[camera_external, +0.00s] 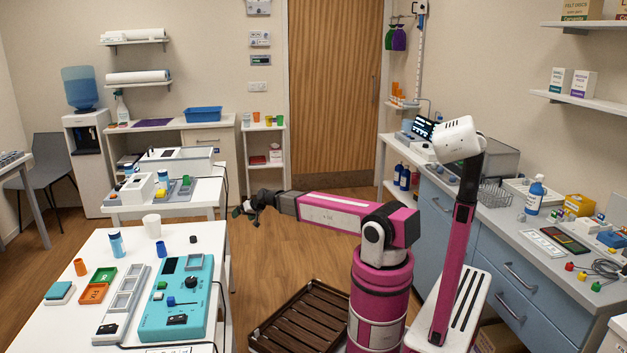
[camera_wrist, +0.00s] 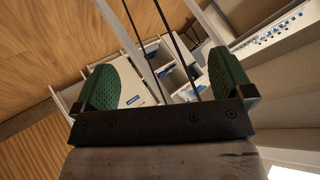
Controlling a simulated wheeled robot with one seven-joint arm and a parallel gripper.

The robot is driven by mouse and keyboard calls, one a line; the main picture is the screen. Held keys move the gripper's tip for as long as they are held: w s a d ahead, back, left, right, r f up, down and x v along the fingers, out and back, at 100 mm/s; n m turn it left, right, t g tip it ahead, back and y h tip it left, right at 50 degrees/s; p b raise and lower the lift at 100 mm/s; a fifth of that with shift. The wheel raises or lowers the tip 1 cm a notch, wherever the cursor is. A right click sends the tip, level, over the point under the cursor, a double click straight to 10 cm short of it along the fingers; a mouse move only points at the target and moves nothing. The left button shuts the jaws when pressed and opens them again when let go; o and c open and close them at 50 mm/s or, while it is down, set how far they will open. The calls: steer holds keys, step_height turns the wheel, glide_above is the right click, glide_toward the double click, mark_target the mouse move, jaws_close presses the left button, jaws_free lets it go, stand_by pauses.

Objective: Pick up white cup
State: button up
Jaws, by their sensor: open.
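A white cup (camera_external: 152,225) stands upright on the white table (camera_external: 75,325) at the lower left, near its far edge. My gripper (camera_external: 241,209) is beyond the table's right side, up in the air and to the right of the cup, clear of it. In the wrist view my gripper (camera_wrist: 165,88) shows its two green finger pads wide apart with nothing between them. The cup cannot be made out in the wrist view.
A second table with a white machine (camera_external: 180,162) stands behind. A brown slatted crate (camera_external: 300,320) lies on the floor.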

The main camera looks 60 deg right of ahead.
steer(key=w+d+r+m+t+h, duration=0.25)
steer(key=w+d+r+t, duration=0.2)
steer(key=r, duration=0.45)
steer(key=w+d+r+m+t+h, duration=0.1)
steer(key=w+d+r+m+t, duration=0.25)
steer(key=w+d+r, duration=0.35)
steer(key=s+a+r+m+t+y, duration=0.1)
steer(key=s+a+r+m, duration=0.3)
steer(key=a+r, duration=0.5)
steer(key=s+a+r+m+t, duration=0.1)
steer(key=s+a+r+m, duration=0.2)
steer(key=a+r+m, duration=0.6)
steer(key=m+g+y, duration=0.3)
steer(key=g+y, duration=0.3)
steer(key=y, duration=0.6)
glide_toward(153, 227)
steer(key=w+d, duration=0.2)
steer(key=shift+w+d+r, duration=0.25)
steer(key=shift+w, duration=0.15)
steer(key=shift+w+a, duration=0.1)
steer(key=shift+a, duration=0.1)
steer(key=x, duration=0.5)
steer(key=shift+a, duration=0.1)
steer(key=shift+r+x, duration=0.15)
steer(key=shift+x, duration=1.15)
steer(key=shift+r+x, duration=0.15)
steer(key=shift+x, duration=1.2)
steer(key=shift+s+a, duration=0.1)
steer(key=shift+s, duration=0.1)
